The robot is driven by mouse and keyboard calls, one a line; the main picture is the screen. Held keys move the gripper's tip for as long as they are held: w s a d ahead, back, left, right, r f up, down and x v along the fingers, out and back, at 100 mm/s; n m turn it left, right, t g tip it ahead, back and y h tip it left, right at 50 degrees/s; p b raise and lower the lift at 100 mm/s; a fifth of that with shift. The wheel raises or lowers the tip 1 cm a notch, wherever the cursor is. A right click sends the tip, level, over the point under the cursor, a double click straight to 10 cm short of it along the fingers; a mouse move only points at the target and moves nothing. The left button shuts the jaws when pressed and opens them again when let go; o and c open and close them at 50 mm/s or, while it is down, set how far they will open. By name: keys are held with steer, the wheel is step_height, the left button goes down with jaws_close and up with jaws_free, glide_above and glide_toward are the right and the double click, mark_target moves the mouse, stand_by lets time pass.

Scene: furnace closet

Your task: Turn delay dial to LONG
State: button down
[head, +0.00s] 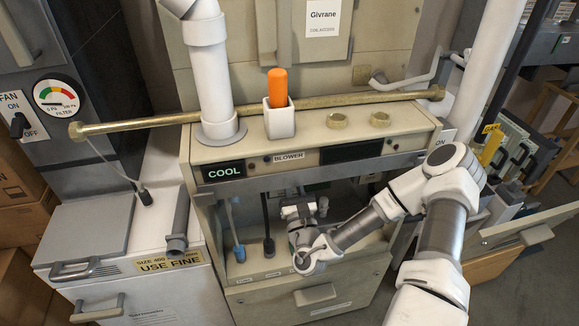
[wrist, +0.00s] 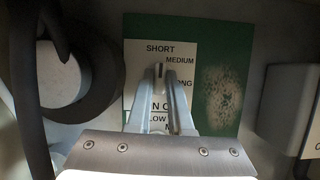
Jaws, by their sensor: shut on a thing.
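The delay dial's label plate (wrist: 146,60) shows in the wrist view on a green board (wrist: 208,32). It reads SHORT at the top, MEDIUM at upper right and a partly covered "ONG" at right. My gripper (wrist: 160,72) is in front of the plate, its two fingers close together on the small dial between the tips. The fingers hide most of the dial, so I cannot tell which word it points to. In the head view my arm reaches into the open cabinet bay under the COOL and BLOWER panel; the dial is hidden there.
In the wrist view, a dark round part with a thick black hose (wrist: 98,85) is at left and a grey box (wrist: 287,88) at right. A brass pipe (head: 250,110) and an orange-handled item (head: 278,88) are above.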

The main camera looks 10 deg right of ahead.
steer(key=shift+a+r+m+g+h+p, duration=0.1)
steer(key=shift+m+g+h+p, duration=0.9)
steer(key=shift+m+p, duration=2.1)
steer(key=shift+a+r+m+g+h+p, duration=0.1)
steer(key=shift+m+g+h+p, duration=0.9)
steer(key=shift+m+p, duration=2.1)
steer(key=shift+a+r+m+g+h+p, duration=0.1)
steer(key=shift+m+g+h+p, duration=0.6)
steer(key=shift+m+h+p, duration=2.2)
steer(key=m+y+b, duration=0.1)
steer(key=m+y, duration=0.1)
steer(key=y, duration=0.1)
steer(key=shift+m, duration=0.4)
steer(key=c, duration=0.8)
jaws_free()
